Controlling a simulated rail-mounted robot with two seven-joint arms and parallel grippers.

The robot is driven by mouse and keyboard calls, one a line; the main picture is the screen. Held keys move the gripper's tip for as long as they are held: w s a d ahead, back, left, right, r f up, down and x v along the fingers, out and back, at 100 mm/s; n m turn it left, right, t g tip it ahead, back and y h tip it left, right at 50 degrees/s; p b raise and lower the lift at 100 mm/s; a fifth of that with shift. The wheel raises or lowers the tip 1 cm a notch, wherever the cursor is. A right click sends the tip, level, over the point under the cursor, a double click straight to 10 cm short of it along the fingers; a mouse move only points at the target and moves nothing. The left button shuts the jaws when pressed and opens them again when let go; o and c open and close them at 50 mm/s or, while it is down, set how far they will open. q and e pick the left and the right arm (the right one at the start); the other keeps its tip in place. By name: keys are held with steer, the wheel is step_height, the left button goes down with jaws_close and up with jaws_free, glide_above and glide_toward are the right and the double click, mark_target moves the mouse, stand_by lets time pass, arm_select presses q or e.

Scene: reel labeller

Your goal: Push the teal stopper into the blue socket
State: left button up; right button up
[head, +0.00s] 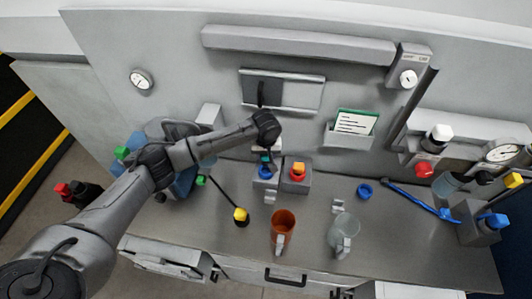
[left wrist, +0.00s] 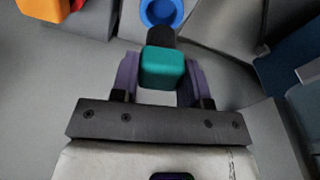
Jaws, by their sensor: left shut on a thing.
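The teal stopper (left wrist: 162,68) is between the two fingers of my left gripper (left wrist: 160,85) in the left wrist view, with a dark end pointing away from the palm. The gripper is shut on it. The blue socket (left wrist: 162,12) shows as a ring just beyond that dark end; whether they touch I cannot tell. In the head view my left gripper (head: 266,158) is over the grey block with the blue socket (head: 265,173), and largely hides the stopper. My right gripper is not in view.
A neighbouring block holds an orange and red piece (head: 298,171). An orange cup (head: 283,228), a clear jug (head: 343,232) and a yellow-topped piece (head: 240,216) stand in front. A loose blue ring (head: 364,191) and a long blue tool (head: 420,201) lie to the right.

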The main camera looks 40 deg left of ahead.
mark_target(266, 164)
arm_select(q)
steer(key=shift+f, duration=0.15)
steer(key=shift+f, duration=2.1)
steer(key=shift+f+b, duration=0.5)
steer(key=shift+f, duration=0.45)
steer(key=shift+f, duration=0.1)
steer(key=shift+p, duration=0.45)
steer(key=shift+f, duration=0.1)
steer(key=shift+p, duration=0.45)
